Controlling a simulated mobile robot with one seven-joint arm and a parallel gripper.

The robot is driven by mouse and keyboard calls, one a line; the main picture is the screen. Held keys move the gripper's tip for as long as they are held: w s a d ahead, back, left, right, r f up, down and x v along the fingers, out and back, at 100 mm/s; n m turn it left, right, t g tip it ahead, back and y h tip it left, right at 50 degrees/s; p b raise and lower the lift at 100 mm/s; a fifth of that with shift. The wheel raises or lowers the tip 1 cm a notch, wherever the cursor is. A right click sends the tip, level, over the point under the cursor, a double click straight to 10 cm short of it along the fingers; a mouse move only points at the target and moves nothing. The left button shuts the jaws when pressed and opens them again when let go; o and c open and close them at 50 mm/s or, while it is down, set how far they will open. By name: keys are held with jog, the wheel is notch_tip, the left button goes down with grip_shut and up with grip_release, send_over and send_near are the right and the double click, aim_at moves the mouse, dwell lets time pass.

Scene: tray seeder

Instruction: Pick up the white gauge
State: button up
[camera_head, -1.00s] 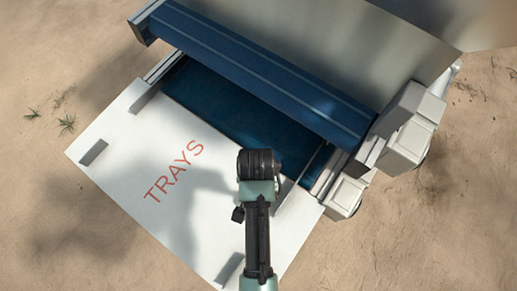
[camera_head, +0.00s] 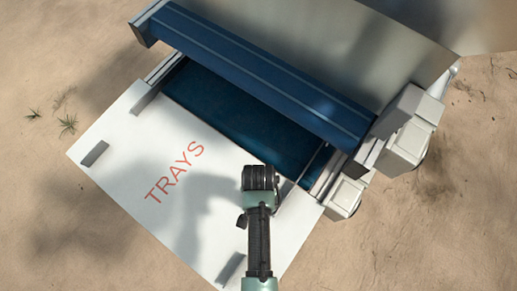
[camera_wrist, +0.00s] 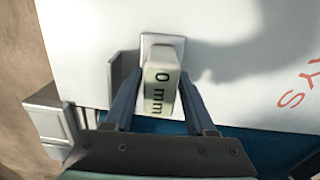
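The white gauge (camera_wrist: 162,88) is a pale block with "0 mm" in dark print. In the wrist view it stands over a white square piece (camera_wrist: 163,40) on the white board. My gripper (camera_wrist: 161,72) has its two blue fingers on either side of the gauge, with what look like narrow gaps left and right. It looks open; contact is not clear. In the head view my arm's wrist (camera_head: 260,178) hides the gauge and the fingers.
The white board marked "TRAYS" (camera_head: 230,145) has small grey upright tabs (camera_head: 95,153). Beyond it are a dark blue bed (camera_head: 225,105) and a blue beam (camera_head: 260,75) of the machine. White boxes (camera_head: 405,145) stand at the right. Sandy ground surrounds it.

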grip_shut()
jog(key=shift+r, duration=0.1)
